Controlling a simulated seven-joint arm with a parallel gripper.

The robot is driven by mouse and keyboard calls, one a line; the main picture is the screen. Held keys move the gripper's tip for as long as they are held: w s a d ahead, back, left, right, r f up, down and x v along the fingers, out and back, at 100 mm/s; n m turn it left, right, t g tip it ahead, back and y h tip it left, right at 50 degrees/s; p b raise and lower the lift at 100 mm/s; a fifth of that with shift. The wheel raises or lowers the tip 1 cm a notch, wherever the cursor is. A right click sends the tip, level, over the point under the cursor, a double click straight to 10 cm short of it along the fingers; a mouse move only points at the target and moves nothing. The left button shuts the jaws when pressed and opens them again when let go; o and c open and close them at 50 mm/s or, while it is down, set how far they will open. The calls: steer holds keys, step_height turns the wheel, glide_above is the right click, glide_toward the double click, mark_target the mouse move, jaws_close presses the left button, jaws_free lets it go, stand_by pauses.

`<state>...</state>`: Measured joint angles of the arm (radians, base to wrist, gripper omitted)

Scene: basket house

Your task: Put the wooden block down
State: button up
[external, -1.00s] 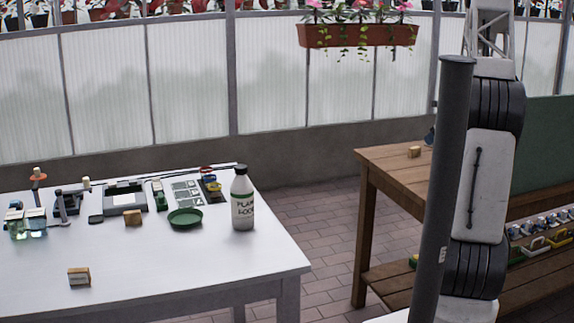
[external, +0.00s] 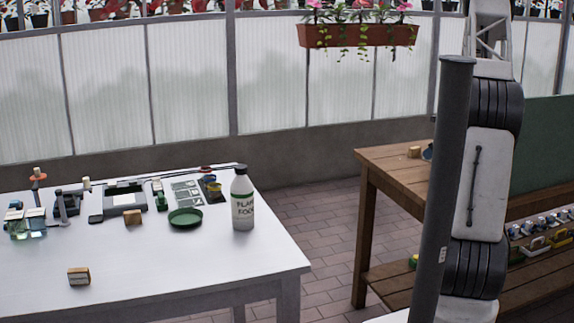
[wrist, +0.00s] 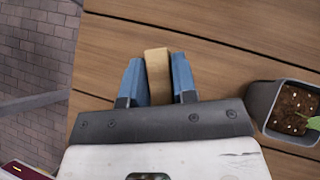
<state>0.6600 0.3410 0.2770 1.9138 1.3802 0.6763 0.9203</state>
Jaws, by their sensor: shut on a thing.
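The wooden block (wrist: 157,75) is in the wrist view, between the two blue fingers of my gripper (wrist: 159,82). The fingers are shut on its sides, and its end sticks out past their tips. It is over the brown wooden table; I cannot tell whether it touches the boards. In the external view, a small wooden block (external: 414,152) shows on the wooden table (external: 385,162), with a bit of blue finger (external: 427,152) just right of it. I cannot tell whether this is the held block. The grey pole hides most of my gripper there.
A dark pot with soil (wrist: 292,108) stands right of my gripper. The table's edge is close on the left, with paved floor beyond. The white table (external: 190,275) holds two more wooden blocks (external: 133,217) (external: 78,276), a green dish (external: 185,218) and a white bottle (external: 243,200).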

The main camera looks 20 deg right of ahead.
steer(key=shift+f, duration=0.2)
steer(key=shift+f, duration=1.85)
steer(key=shift+f, duration=0.1)
steer(key=o, duration=0.9)
steer(key=shift+v, duration=0.95)
steer(key=shift+s+d+r, duration=0.1)
steer(key=shift+s+r, duration=0.05)
steer(key=shift+r, duration=1.85)
steer(key=shift+s+d+r, duration=0.1)
steer(key=shift+s+r, duration=0.1)
steer(key=shift+r, duration=1.85)
